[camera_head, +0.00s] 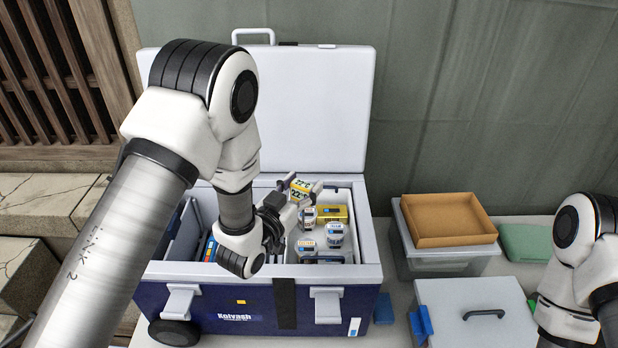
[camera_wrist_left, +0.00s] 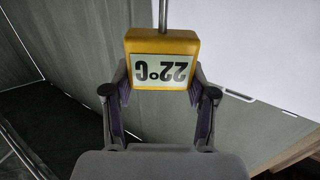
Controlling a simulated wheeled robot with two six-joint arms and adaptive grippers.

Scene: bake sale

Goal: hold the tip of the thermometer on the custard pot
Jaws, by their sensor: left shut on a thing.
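My left gripper (camera_head: 290,198) is shut on the thermometer (camera_head: 300,187), a yellow block with a display, above the open cooler. In the left wrist view the thermometer (camera_wrist_left: 162,58) sits between the fingers of my left gripper (camera_wrist_left: 160,92). Its display reads 22°C, upside down there, and its metal probe (camera_wrist_left: 163,15) runs off the top edge, so the tip is hidden. Small labelled pots stand in the cooler: one pot (camera_head: 335,234) at right, another pot (camera_head: 307,245) nearer the front, and a third pot (camera_head: 307,214) behind. I cannot tell which holds custard.
The blue cooler (camera_head: 205,307) has its white lid (camera_head: 315,110) raised behind. A yellow box (camera_head: 335,213) lies inside, beside the pots. To the right are a brown tray (camera_head: 448,217) on a clear bin (camera_head: 440,262) and a grey lidded box (camera_head: 480,300). My right arm is at the right edge.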

